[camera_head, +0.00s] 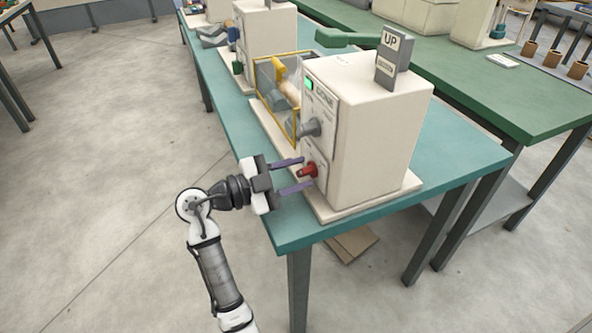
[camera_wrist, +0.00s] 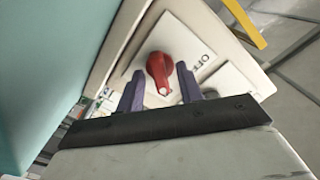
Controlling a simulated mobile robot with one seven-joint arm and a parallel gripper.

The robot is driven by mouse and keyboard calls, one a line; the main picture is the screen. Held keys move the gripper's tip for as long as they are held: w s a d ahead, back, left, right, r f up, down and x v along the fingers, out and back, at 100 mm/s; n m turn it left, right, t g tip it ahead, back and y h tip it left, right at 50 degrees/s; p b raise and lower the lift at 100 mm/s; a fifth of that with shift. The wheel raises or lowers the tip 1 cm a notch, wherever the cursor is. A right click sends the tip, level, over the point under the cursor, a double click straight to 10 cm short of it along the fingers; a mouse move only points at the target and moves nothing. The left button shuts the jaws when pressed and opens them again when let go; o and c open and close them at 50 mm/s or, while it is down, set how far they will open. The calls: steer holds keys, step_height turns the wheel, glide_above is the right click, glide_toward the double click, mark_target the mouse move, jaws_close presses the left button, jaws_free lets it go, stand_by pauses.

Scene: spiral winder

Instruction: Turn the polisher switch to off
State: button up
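The polisher (camera_head: 372,140) is a cream box machine on a teal table. Its red switch knob (camera_head: 308,170) sits low on the front panel, below a grey knob (camera_head: 311,128). My gripper (camera_head: 297,174) is open in front of the red knob, its two purple fingers pointing at the panel. In the wrist view the red knob (camera_wrist: 161,70) lies between and just beyond the fingertips (camera_wrist: 158,84), with visible gaps on both sides. The word OFF (camera_wrist: 204,62) is printed on the plate beside it. The pointer's exact setting is hard to tell.
A yellow-framed guard (camera_head: 276,95) stands left of the machine. A grey sign marked UP (camera_head: 394,55) is on top. More machines stand farther along the teal table (camera_head: 452,172). A green bench (camera_head: 490,90) is behind. The floor in front is open.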

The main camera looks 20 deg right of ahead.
steer(key=shift+d, duration=0.15)
steer(key=shift+c, duration=0.5)
jaws_close()
steer(key=shift+n, duration=0.3)
steer(key=n, duration=0.2)
steer(key=shift+n, duration=0.4)
steer(key=n, duration=0.4)
steer(key=shift+r+n+p, duration=0.1)
steer(key=shift+n+p, duration=0.2)
steer(key=shift+p, duration=0.05)
steer(key=n+p, duration=0.3)
steer(key=n, duration=0.2)
steer(key=shift+n+p, duration=0.8)
steer(key=shift+n, duration=0.8)
